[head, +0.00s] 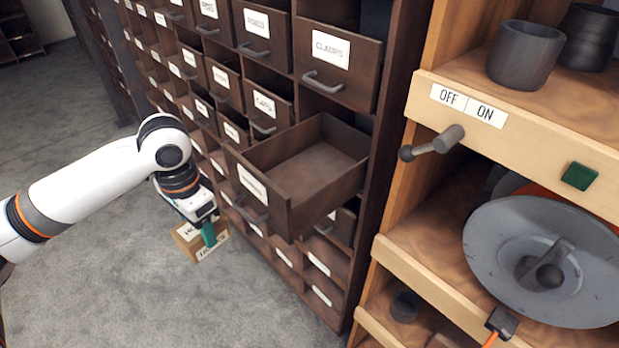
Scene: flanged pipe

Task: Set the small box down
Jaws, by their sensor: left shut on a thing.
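The small box (205,247) is brown cardboard with white labels, part of whose lettering is covered. It is at the lower left of the head view, left of the open drawer. My left gripper (208,228) is shut on the box from above, with a green finger over its side. The box appears to be held above the grey floor, but its exact height is hard to judge. My right gripper is not in view.
An open, empty drawer (330,165) sticks out of the dark wooden cabinet (392,120). A wooden shelf unit at the right holds a grey wheel (500,240), a lever (432,146) and dark cups (525,55). The grey floor (110,270) at the left is clear.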

